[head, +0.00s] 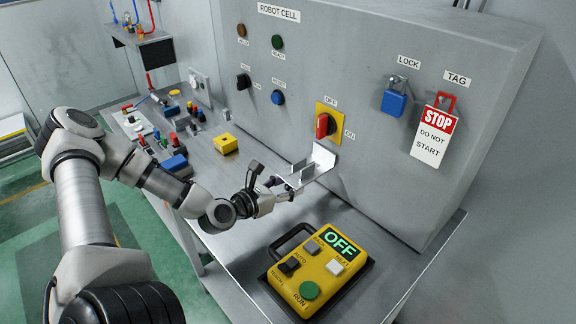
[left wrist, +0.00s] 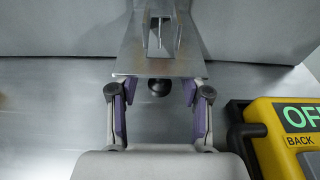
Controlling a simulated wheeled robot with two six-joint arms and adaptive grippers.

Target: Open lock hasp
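A grey metal bracket (head: 322,160) sticks out from the cabinet below the red rotary switch. Slim upright metal parts stand on its plate; I take this assembly for the lock hasp, but cannot tell its exact state. In the left wrist view the plate (left wrist: 158,64) is straight ahead, with a narrow slotted metal piece (left wrist: 160,30) above it and a dark round knob (left wrist: 158,88) at its near edge. My left gripper (head: 284,189) is at the plate's front edge. In the left wrist view its two purple-padded fingers (left wrist: 157,100) are spread on either side of the knob. My right gripper is not in view.
The red switch (head: 322,126) points up towards OFF. A blue padlock (head: 394,102) and a STOP tag (head: 434,131) hang on the cabinet to the right. A yellow control box (head: 322,266) showing OFF lies close in front. A small yellow block (head: 226,144) and several parts are left.

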